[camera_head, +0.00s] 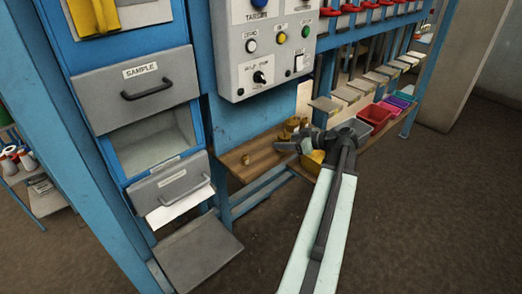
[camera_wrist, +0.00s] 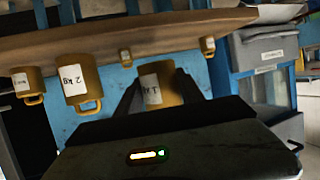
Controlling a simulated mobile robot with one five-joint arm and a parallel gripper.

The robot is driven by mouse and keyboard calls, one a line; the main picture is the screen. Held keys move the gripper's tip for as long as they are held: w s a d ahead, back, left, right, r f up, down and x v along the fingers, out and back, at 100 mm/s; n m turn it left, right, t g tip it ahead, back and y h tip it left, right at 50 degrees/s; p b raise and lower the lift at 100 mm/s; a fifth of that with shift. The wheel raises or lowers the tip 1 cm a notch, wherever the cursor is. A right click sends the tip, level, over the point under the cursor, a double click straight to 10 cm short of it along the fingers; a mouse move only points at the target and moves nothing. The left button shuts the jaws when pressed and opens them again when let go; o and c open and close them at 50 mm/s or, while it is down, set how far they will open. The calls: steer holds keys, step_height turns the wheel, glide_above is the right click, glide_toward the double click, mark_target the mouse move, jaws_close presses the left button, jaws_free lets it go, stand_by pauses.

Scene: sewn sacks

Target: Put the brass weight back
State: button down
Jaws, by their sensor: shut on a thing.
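My gripper (camera_head: 290,147) is at the wooden shelf, and in the wrist view its fingers (camera_wrist: 153,92) are shut on a brass weight (camera_wrist: 150,88) with a white label, apparently 1 kg. The wrist picture is upside down, so the wooden shelf (camera_wrist: 200,24) shows at the top. A larger brass weight marked 2 kg (camera_wrist: 77,85), another labelled one (camera_wrist: 28,82) and two small ones (camera_wrist: 126,57) (camera_wrist: 208,46) stand on that shelf. In the head view one small weight (camera_head: 245,159) stands apart, left of my gripper. I cannot tell whether the held weight touches the shelf.
A blue cabinet with a grey SAMPLE drawer (camera_head: 135,85) and an open lower flap (camera_head: 200,255) stands left of the shelf (camera_head: 255,155). A control panel (camera_head: 268,45) hangs above. A yellow bin (camera_head: 312,162) and a red bin (camera_head: 375,118) are at the right.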

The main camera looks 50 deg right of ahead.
glide_above(262, 153)
steer(key=shift+s+f+b, duration=0.25)
steer(key=shift+f+b, duration=0.05)
steer(key=shift+f, duration=0.05)
steer(key=f+b, duration=0.3)
steer(key=shift+w+a+f+b, duration=0.15)
steer(key=shift+w+f+b, duration=0.15)
steer(key=shift+f, duration=0.15)
steer(key=c, duration=0.7)
jaws_free()
steer(key=shift+s, duration=0.1)
